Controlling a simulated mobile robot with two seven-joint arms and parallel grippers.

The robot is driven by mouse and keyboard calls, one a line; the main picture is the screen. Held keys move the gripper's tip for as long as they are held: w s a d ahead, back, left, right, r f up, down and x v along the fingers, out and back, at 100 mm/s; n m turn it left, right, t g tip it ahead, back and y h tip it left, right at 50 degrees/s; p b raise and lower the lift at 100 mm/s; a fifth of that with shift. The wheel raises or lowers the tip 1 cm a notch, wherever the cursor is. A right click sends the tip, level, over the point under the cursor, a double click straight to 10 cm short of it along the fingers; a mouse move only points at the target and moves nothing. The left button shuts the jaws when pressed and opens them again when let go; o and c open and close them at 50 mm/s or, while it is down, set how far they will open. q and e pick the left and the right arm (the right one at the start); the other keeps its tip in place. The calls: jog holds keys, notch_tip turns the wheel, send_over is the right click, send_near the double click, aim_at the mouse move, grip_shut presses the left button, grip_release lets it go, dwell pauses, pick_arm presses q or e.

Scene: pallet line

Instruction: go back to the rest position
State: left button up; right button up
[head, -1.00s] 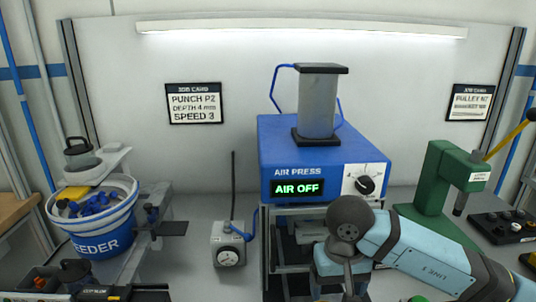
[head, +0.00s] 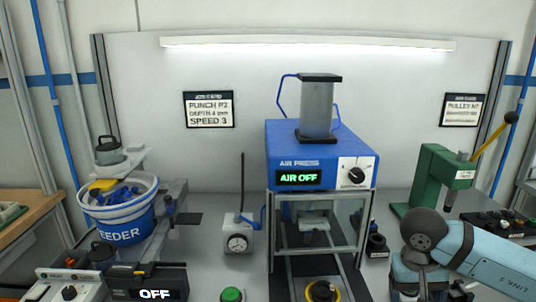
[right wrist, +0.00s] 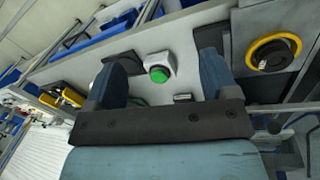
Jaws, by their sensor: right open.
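My right arm comes in from the right in the head view, its blue-grey links bent at a dark round joint near the lower right. In the right wrist view my right gripper (right wrist: 160,66) is open, with its two blue fingers wide apart and nothing between them touching. My left gripper is in neither view.
The blue air press (head: 320,155) reads AIR OFF.

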jog(key=s+d+m, duration=0.1)
jog(key=d, duration=0.4)
jog(key=s+a+f+m+y, duration=0.4)
jog(key=a+m+y, duration=0.3)
jog(key=m+y, duration=0.15)
jog(key=s+a+f+m+y, duration=0.3)
jog(key=s+a+m+y, duration=0.1)
jog(key=a+m+y, duration=0.4)
jog(key=w+d+f+m+t+h, duration=0.1)
jog(key=d+f+m+t, duration=0.4)
jog(key=m, duration=0.6)
jog(key=w+d+f+m+t+h, duration=0.1)
jog(key=d+m+t, duration=0.35)
jog(key=m, duration=0.75)
jog(key=s+d+f+m+h, duration=1.1)
jog(key=d+f+m, duration=0.15)
jog(key=m, duration=0.55)
jog(key=a+f+m+t+y, duration=0.15)
jog(key=a+m, duration=0.75)
jog(key=a, duration=1.4)
pick_arm(q)
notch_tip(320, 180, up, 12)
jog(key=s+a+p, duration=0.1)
jog(key=p, duration=1.3)
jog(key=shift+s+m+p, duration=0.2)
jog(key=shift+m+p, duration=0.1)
pick_arm(e)
notch_tip(320, 180, up, 12)
jog(key=s, duration=0.1)
jog(key=shift+d+n, duration=0.45)
